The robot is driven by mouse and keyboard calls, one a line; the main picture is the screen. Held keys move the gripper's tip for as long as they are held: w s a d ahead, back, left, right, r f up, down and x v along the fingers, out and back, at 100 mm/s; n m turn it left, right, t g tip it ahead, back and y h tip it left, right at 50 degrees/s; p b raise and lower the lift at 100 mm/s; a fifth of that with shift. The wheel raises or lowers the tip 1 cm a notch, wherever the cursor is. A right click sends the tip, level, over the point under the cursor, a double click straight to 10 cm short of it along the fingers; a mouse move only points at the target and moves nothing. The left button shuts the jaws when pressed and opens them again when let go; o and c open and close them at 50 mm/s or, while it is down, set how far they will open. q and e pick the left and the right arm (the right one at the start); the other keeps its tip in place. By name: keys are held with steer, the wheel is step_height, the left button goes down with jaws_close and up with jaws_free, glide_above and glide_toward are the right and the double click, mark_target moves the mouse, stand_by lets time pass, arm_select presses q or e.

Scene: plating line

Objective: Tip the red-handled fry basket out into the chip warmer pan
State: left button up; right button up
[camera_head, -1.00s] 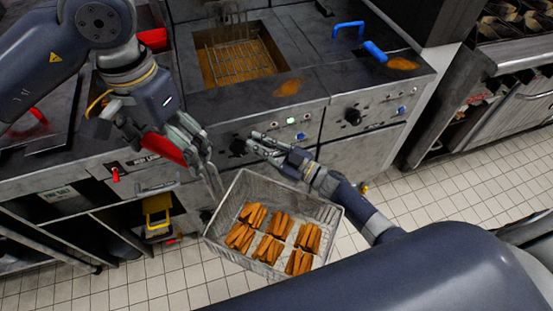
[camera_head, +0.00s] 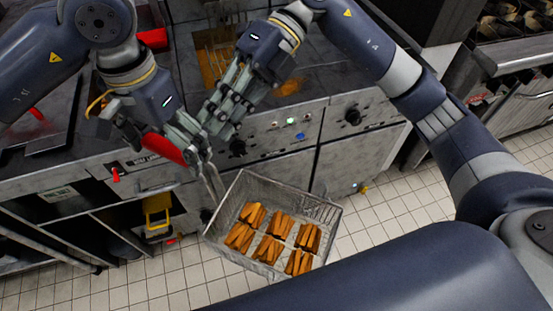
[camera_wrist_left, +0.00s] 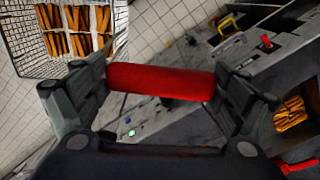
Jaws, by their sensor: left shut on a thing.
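The fry basket (camera_head: 222,215) is a wire mesh box with several bundles of orange fries (camera_head: 270,250) in it. It hangs in front of the counter, above the tiled floor, roughly level. Its red handle (camera_head: 163,148) is gripped by my left gripper (camera_head: 198,150). The left wrist view shows the red handle (camera_wrist_left: 160,80) between the fingers and the basket (camera_wrist_left: 30,48) beyond. My right gripper (camera_head: 217,118) is over the counter's front edge, close to my left gripper, and looks empty; its finger gap is unclear. I cannot pick out the chip warmer pan for sure.
A fryer well (camera_head: 203,68) with a wire basket is partly hidden behind my right gripper. The counter front (camera_head: 290,130) has knobs and lit buttons. An open shelf with a yellow item (camera_head: 157,215) is below left. Tiled floor (camera_head: 375,240) is clear at right.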

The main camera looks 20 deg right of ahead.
step_height(320, 180, down, 5)
steer(key=s+d+n+t+h, duration=0.2)
steer(key=d+n+t+h, duration=0.15)
steer(key=h, duration=0.35)
steer(key=n+t+h, duration=0.2)
steer(key=h, duration=0.2)
glide_above(276, 203)
step_height(276, 203, down, 6)
steer(key=shift+w+d+r, duration=0.1)
steer(key=shift+w+r, duration=0.05)
step_height(276, 203, down, 12)
steer(key=shift+r, duration=0.1)
steer(key=shift+c, duration=0.5)
jaws_close()
arm_select(q)
steer(key=o, duration=1.8)
steer(key=shift+o, duration=0.2)
